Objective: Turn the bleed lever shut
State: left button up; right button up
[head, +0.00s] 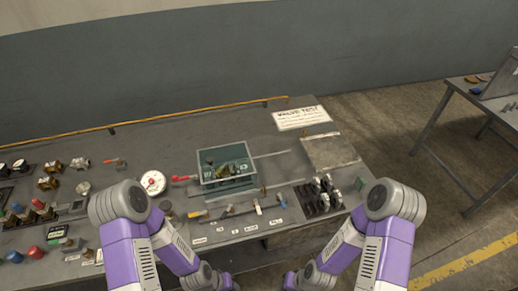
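A row of small valves with coloured handles runs along the front of the grey bench, with white labels below it. It includes a yellow-orange handle (197,214), a pale upright handle (257,206) and another handle (281,198) at its right end. A red lever (183,178) sticks out left of a glass-sided tank (227,164). The labels are too small to read, so I cannot tell which one is the bleed lever or how it is turned. My two purple arms come in at the bottom, but neither gripper is in view.
A round white gauge (152,182) stands left of the tank. A black rack of metal fittings (318,195) is at right, below a flat grey plate (330,152). Brass fittings and coloured knobs crowd the left. A "VALVE TEST" sign (302,118) lies at the back. Another table (480,100) stands far right.

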aim_at(255, 201)
jog(key=z, duration=1.35)
jog(key=k, duration=0.9)
jog(key=u, duration=1.65)
jog(key=i, duration=0.5)
jog(key=u, duration=0.05)
